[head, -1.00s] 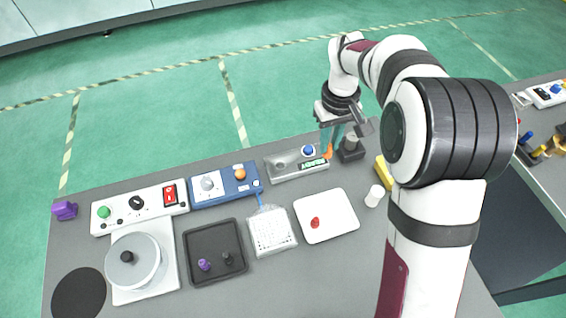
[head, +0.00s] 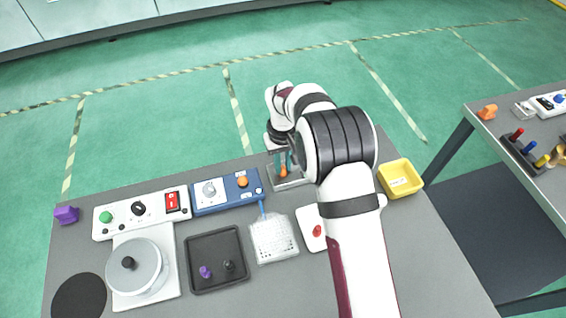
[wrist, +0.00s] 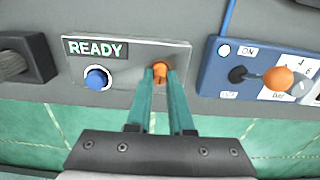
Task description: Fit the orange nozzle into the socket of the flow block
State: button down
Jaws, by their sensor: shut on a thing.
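The flow block (head: 276,184) is a grey block near the back edge of the table, partly hidden behind my arm. In the wrist view the flow block (wrist: 120,88) shows a READY label and a blue button. My gripper (head: 284,168) is over the block with its teal fingers pointing down. In the wrist view my gripper (wrist: 161,75) is shut on the orange nozzle (wrist: 160,70), which is at the block's end near the blue panel. The nozzle hides the socket, so I cannot tell whether it is seated.
A blue panel (head: 222,196) with an orange knob stands just left of the block. A dark stand (wrist: 25,62) is on the block's other side in the wrist view. A yellow bin (head: 400,182) lies right of my arm. A black tray (head: 192,289) sits in front.

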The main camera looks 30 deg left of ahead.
aim_at(283, 167)
jog(key=c, duration=0.8)
grip_release()
jog(key=shift+f, duration=0.1)
notch_tip(283, 167, up, 12)
jog(key=s+d+r+m, duration=0.2)
jog(key=d+r+m, duration=0.2)
jog(key=d+r, duration=0.5)
jog(key=s+d+m, duration=0.3)
jog(key=s+d, duration=0.2)
jog(key=d, duration=0.5)
jog(key=s+d+m, duration=0.2)
jog(key=s+d, duration=0.1)
jog(key=s, duration=0.3)
jog(key=s+d+f+m+y, duration=0.1)
jog(key=s+d+m, duration=0.2)
jog(key=s, duration=0.3)
jog(key=s+d+f+m, duration=0.1)
jog(key=s+d+m, duration=0.1)
jog(key=s, duration=0.4)
jog(key=shift+d+f+m+y, duration=0.15)
jog(key=shift+d+y, duration=0.05)
jog(key=shift+d, duration=0.25)
jog(key=shift+d+f+m+y, duration=0.1)
jog(key=shift+d+m+y, duration=0.1)
jog(key=shift+d, duration=0.25)
